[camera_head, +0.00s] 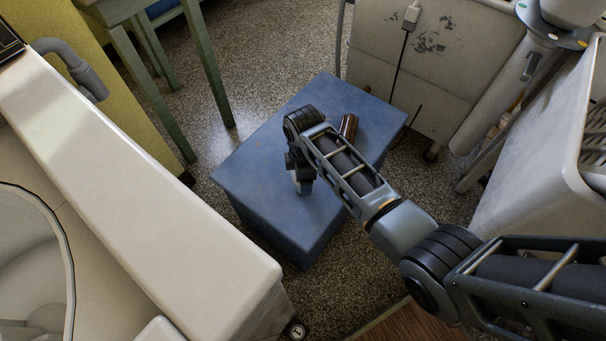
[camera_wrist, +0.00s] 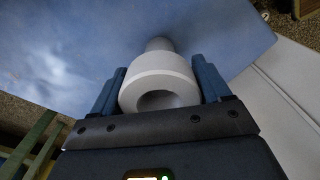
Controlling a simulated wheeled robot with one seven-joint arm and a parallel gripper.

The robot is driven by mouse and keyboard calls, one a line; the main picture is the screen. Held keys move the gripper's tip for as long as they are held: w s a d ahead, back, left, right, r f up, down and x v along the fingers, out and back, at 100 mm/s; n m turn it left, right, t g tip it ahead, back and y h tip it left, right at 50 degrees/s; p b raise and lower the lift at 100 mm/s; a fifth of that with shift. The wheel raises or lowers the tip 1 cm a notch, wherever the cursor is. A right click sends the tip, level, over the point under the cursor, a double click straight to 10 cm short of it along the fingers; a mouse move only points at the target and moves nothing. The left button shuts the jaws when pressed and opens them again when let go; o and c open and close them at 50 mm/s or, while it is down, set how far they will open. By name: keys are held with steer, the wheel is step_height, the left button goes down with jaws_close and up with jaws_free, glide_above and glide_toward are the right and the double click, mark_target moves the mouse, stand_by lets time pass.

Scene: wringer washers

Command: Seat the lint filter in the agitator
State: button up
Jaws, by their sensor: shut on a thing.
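A white ring-like piece, seemingly the lint filter (camera_wrist: 158,72), sits between the two blue fingers of my gripper (camera_wrist: 157,80) in the wrist view. Its round hollow end faces the camera, and a narrower part shows beyond it. My gripper (camera_head: 301,182) is shut on it, pointing down over the blue box (camera_head: 250,172) in the head view. Only a small white bit of the filter shows there. Whether it touches the box top is hard to tell. I cannot make out the agitator; the white washer's tub (camera_head: 30,255) is only partly in view at the lower left.
A brown cylinder (camera_head: 348,126) stands or lies on the box behind my arm. The white washer body (camera_head: 165,215) is close on the left. A green table (camera_head: 205,65) stands at the back left, a worn pale appliance (camera_head: 435,45) at the back right. Speckled floor lies between.

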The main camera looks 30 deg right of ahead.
steer(key=shift+r, duration=0.1)
steer(key=shift+r+p, duration=2.45)
steer(key=shift+p, duration=0.15)
